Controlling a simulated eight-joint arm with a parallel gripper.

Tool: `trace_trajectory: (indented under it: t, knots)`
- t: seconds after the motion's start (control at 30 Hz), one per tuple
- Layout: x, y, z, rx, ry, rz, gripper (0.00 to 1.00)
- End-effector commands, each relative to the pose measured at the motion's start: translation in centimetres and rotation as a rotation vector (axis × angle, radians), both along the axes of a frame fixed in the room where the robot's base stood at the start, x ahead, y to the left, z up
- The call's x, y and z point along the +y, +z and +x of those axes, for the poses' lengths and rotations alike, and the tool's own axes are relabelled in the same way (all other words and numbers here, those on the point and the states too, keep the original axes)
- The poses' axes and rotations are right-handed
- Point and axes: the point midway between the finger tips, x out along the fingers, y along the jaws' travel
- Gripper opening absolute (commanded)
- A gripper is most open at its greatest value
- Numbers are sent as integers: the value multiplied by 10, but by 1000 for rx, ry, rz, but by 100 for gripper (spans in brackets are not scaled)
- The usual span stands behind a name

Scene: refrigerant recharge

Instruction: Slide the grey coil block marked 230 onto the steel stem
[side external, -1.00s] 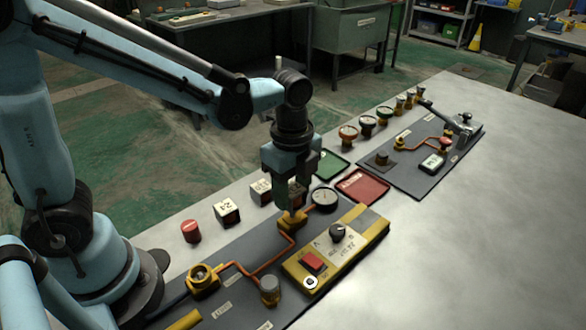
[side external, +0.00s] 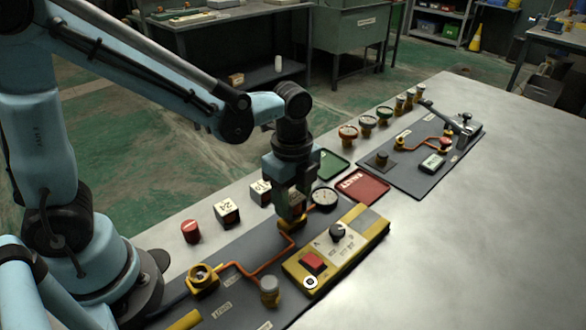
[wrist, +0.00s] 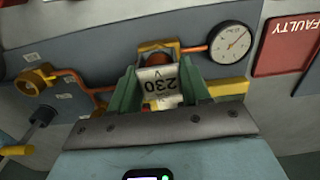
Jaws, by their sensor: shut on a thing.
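My gripper (side external: 293,206) is shut on the grey coil block, whose label reads 230 in the wrist view (wrist: 160,80); the label is upside down there. The gripper's green fingers (wrist: 160,92) press on both sides of it. In the side view the block (side external: 298,201) is low between the fingers, right above the brass valve body (side external: 291,224). The valve body also shows behind the block in the wrist view (wrist: 158,46). The steel stem is hidden by the block and fingers, so I cannot tell how far the block is over it.
A block marked 24 (side external: 227,213), another block (side external: 261,192) and a red cap (side external: 191,231) stand left of the gripper. A gauge (side external: 324,199), a red FAULTY tray (side external: 362,188) and a green tray (side external: 331,164) are to the right. A yellow meter (side external: 335,245) lies in front.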

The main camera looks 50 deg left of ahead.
Motion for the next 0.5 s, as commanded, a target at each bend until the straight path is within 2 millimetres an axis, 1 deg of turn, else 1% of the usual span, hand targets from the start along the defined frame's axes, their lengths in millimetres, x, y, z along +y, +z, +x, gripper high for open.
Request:
trace_trajectory:
  t: [0.5]
  knots:
    - [0, -10, 0, 0, 0, 0, 18]
